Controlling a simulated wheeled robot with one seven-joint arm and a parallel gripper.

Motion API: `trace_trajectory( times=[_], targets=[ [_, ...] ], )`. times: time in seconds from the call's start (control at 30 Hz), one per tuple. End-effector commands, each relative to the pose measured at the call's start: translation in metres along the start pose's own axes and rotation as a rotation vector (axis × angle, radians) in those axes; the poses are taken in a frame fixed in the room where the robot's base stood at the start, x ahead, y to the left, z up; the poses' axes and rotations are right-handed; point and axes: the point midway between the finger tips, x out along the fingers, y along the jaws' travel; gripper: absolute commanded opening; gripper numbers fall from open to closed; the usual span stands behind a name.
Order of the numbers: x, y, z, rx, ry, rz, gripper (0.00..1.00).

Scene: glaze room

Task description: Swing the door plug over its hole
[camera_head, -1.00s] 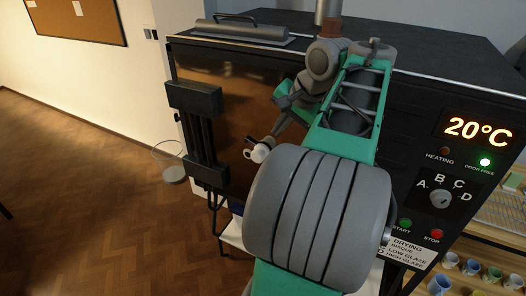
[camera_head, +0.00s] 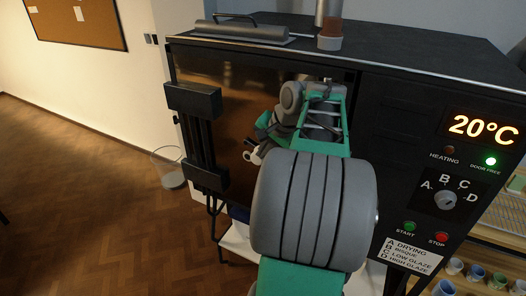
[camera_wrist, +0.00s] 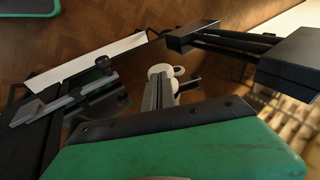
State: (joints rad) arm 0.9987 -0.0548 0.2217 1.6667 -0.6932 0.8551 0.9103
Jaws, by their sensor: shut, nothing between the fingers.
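The oven door (camera_head: 235,90) is a shiny brown panel, and it looks closed. A small pale round piece with a short stem, seemingly the door plug (camera_head: 249,156), is low on the door. It also shows in the wrist view (camera_wrist: 160,69). I cannot tell whether it covers its hole; the hole is not clearly visible. My gripper (camera_head: 261,149) is shut and empty, close beside the plug. In the wrist view the grey fingers (camera_wrist: 159,90) point at the plug; contact cannot be told. My arm hides the right part of the door.
The control panel at the right reads 20°C (camera_head: 483,130), with a green lamp (camera_head: 490,161) lit. A glass-like container (camera_head: 172,178) is left of the oven. Cups (camera_head: 477,271) stand at the lower right. The floor at left is clear.

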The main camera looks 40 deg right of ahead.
Motion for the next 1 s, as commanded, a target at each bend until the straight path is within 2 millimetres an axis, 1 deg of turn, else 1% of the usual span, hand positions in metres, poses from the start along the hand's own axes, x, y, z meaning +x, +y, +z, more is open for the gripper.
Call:
trace_trajectory(
  times=[0.23,0.57,0.77,1.0],
  targets=[
    [0.001,0.003,0.000,0.008,0.000,-0.024,0.00],
    [0.008,0.009,0.001,0.029,-0.001,-0.129,0.00],
    [0.020,0.018,0.004,0.062,-0.002,-0.277,0.00],
    [0.039,0.025,0.007,0.106,-0.003,-0.501,0.00]
  ],
)
